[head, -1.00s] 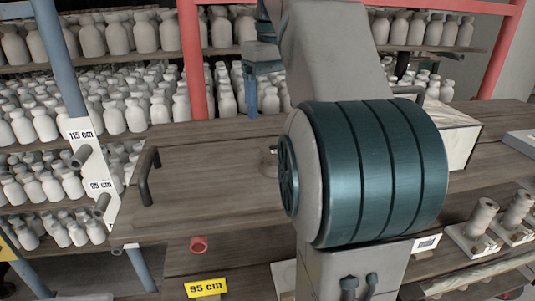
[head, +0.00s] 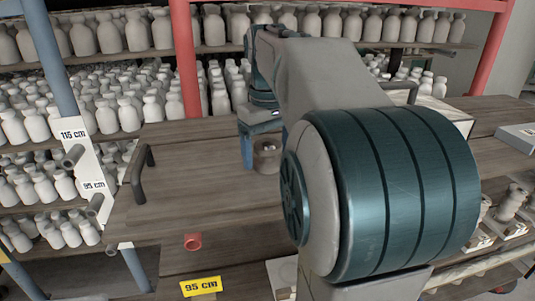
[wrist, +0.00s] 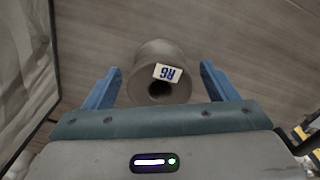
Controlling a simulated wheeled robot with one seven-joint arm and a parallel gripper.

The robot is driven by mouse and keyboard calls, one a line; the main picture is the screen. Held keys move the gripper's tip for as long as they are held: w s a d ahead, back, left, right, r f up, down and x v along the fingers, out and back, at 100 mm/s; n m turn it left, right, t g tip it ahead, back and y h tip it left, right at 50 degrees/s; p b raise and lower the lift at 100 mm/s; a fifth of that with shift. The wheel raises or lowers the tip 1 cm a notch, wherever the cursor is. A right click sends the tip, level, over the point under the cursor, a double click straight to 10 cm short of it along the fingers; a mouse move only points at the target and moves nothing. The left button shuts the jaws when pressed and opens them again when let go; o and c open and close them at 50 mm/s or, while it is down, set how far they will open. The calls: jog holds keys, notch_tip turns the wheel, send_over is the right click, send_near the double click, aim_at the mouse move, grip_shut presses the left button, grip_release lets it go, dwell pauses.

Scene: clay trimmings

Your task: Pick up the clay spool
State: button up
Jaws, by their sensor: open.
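The clay spool (wrist: 150,58) is a grey-brown cylinder with a dark centre hole and a white label with blue marking. In the wrist view it sits between the two blue fingers of my gripper (wrist: 162,85), with a gap to the right finger and a narrow one or none to the left. My gripper is open. In the head view the spool (head: 267,156) stands on the wooden board (head: 200,195), partly hidden by a blue finger of my gripper (head: 250,146).
A dark handle (head: 140,172) stands at the board's left end. A white box (head: 440,122) lies behind my arm. Shelves of white bottles (head: 120,35) fill the back. The board's left half is clear.

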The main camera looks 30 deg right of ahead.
jog(key=shift+f, duration=0.35)
jog(key=shift+c, duration=0.2)
jog(key=c, duration=1.2)
jog(key=shift+r, duration=0.1)
